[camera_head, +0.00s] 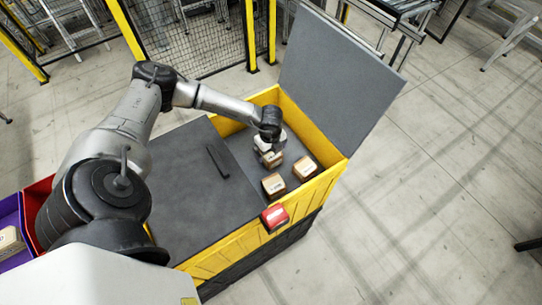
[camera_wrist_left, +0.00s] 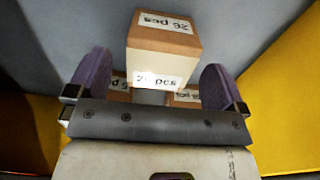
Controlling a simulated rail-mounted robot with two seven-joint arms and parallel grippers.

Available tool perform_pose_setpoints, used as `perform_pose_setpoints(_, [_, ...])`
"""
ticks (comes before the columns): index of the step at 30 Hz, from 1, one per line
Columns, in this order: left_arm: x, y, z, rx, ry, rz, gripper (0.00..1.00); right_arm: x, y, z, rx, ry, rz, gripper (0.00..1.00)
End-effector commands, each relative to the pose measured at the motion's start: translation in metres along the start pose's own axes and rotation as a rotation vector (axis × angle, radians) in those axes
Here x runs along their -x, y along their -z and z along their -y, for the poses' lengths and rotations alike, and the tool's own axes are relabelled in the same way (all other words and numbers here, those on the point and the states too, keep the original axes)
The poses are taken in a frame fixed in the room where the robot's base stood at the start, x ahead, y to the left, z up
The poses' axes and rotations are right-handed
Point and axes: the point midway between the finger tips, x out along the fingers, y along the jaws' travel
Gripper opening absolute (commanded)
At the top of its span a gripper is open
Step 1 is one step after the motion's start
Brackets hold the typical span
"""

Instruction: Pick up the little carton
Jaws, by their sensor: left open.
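Small brown cartons lie on the grey floor of the yellow-walled crate (camera_head: 310,187). One carton (camera_head: 273,185) is near the front wall and another (camera_head: 304,168) is to its right. A third carton (camera_head: 272,161) is partly hidden under my left gripper (camera_head: 270,150). In the left wrist view, one carton (camera_wrist_left: 163,48) with white "pcs" labels stands out in front, and parts of two more show behind the gripper base. My left gripper (camera_wrist_left: 156,82) is open, its purple fingers on either side of the view of this carton, with gaps at both sides. My right gripper is not visible.
A grey lid panel (camera_head: 335,70) stands raised at the crate's far side. Another grey panel (camera_head: 195,190) with a dark handle covers the left part. A red block (camera_head: 274,217) is at the front wall. Purple (camera_head: 10,215) and red bins are at far left.

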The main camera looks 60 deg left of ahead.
Motion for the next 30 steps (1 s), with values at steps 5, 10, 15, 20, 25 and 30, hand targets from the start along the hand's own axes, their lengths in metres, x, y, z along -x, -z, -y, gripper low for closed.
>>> perform_pose_setpoints(5, [-0.024,0.003,0.0,-0.001,-0.001,0.0,0.98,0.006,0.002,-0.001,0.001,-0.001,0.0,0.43])
perform_pose_setpoints(10, [-0.038,0.003,0.0,0.0,0.0,-0.001,0.98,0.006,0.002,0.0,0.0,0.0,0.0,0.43])
perform_pose_setpoints(15, [-0.041,0.003,0.0,-0.001,0.0,0.0,0.98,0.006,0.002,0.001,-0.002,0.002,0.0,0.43])
perform_pose_setpoints(20, [-0.041,0.003,0.0,0.0,0.0,0.0,0.95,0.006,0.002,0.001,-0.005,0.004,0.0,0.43])
perform_pose_setpoints(25, [-0.041,0.003,0.0,0.0,0.0,-0.001,0.79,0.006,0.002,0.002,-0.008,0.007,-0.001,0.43])
perform_pose_setpoints(30, [-0.041,0.003,0.0,0.0,0.0,-0.001,0.62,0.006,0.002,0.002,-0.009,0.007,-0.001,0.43])
